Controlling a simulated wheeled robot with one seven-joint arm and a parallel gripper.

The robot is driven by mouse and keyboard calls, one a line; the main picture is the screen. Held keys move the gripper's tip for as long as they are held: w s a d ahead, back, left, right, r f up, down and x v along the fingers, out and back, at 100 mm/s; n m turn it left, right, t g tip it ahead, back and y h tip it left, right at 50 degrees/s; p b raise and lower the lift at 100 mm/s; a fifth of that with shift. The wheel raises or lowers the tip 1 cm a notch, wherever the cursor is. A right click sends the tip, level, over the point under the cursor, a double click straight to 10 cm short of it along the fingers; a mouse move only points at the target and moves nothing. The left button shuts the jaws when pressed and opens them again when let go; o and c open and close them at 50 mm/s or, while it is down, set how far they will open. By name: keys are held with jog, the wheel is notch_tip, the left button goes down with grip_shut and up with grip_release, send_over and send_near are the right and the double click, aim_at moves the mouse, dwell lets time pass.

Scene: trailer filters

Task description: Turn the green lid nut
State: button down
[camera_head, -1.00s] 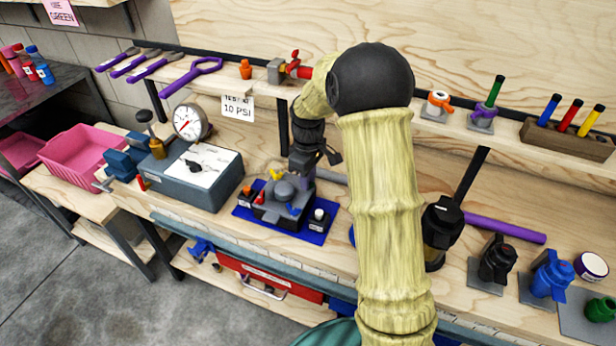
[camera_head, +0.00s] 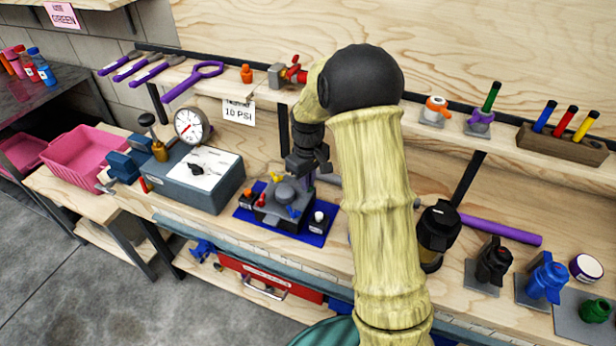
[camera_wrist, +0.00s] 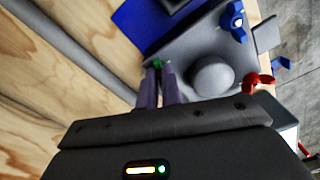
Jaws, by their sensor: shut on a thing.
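The grey filter housing (camera_head: 270,214) stands on a blue mat (camera_head: 318,237) on the bench, with a round grey dome on its lid (camera_wrist: 212,77). The green lid nut (camera_wrist: 158,63) shows as a small green patch between my fingertips in the wrist view; the fingers cover most of it. My gripper (camera_wrist: 160,78) is shut on it at the lid's edge. In the head view my gripper (camera_head: 309,180) is at the housing's back right corner, and the green nut is hidden. A blue wing nut (camera_wrist: 237,20) and a red wing nut (camera_wrist: 262,80) sit at other lid corners.
A grey box with a gauge (camera_head: 190,125) stands left of the housing. A black canister (camera_head: 438,235) and a purple bar (camera_head: 505,229) lie to the right, beyond my arm. A shelf with tools (camera_head: 205,80) runs above the back of the bench.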

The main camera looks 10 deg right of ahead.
jog(key=m+p, duration=0.3)
jog(key=m, duration=0.3)
jog(key=shift+r, duration=0.2)
jog(key=m+p, duration=0.2)
jog(key=m, duration=0.4)
jog(key=shift+w+f+m+p, duration=0.1)
jog(key=shift+m+p, duration=0.3)
jog(key=c, duration=1.6)
grip_release()
notch_tip(320, 180, up, 17)
jog(key=shift+r+b, duration=0.15)
jog(key=shift+b, duration=0.15)
